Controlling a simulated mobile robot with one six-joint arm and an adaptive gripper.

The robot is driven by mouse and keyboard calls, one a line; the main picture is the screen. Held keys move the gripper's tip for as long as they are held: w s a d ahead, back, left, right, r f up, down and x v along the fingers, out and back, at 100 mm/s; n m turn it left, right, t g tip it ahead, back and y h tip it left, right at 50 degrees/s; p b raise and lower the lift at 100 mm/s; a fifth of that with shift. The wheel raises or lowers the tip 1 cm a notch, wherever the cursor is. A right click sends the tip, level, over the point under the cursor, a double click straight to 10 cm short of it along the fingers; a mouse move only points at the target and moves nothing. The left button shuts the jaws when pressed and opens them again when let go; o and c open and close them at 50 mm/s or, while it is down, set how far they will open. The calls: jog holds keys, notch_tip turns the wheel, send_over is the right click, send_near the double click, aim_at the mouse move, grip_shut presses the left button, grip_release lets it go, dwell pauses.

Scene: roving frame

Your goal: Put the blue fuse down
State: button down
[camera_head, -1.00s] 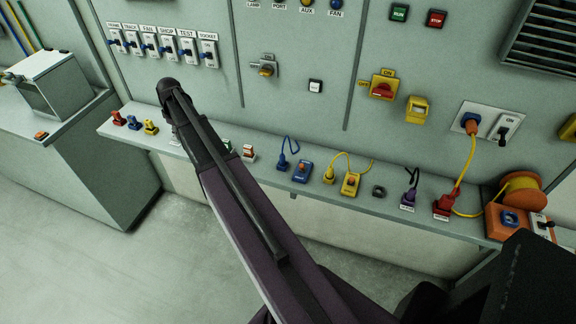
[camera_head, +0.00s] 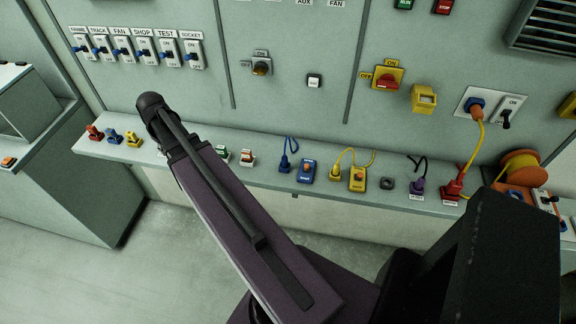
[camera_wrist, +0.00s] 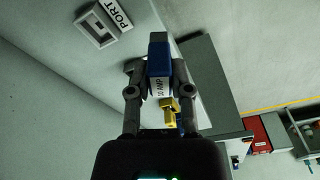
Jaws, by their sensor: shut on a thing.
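A blue fuse (camera_wrist: 159,58) with a white "10 AMP" label is between the fingers of my gripper (camera_wrist: 158,78) in the wrist view. The gripper is shut on it. A small yellow thing (camera_wrist: 169,113) shows behind and below the fuse. In the head view my gripper and the held fuse are hidden behind my arm. Another small blue piece (camera_head: 114,136) stands on the shelf (camera_head: 210,136) between a red piece (camera_head: 95,132) and a yellow piece (camera_head: 133,139), left of my arm.
A plate labelled PORT (camera_wrist: 101,23) is near the gripper in the wrist view. Right of my arm, the shelf holds a blue box (camera_head: 307,172), a yellow box (camera_head: 357,179), plugs and an orange cable reel (camera_head: 522,170). The wall carries a row of switches (camera_head: 144,50).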

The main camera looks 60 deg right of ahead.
jog(key=shift+w+a, duration=0.1)
jog(key=shift+w, duration=0.05)
dwell(0.4)
jog(key=w+d, duration=0.1)
jog(key=w, duration=0.3)
jog(key=w+d+f+b, duration=0.1)
jog(key=w, duration=0.9)
jog(key=shift+w+d+f, duration=0.1)
jog(key=shift+d+f, duration=0.05)
jog(key=shift+d, duration=0.25)
jog(key=shift+w+d, duration=0.15)
jog(key=shift+w, duration=0.45)
notch_tip(320, 180, down, 4)
jog(key=b, duration=0.4)
jog(key=c, duration=0.5)
grip_release()
jog(key=shift+c, duration=0.2)
jog(key=shift+r, duration=0.25)
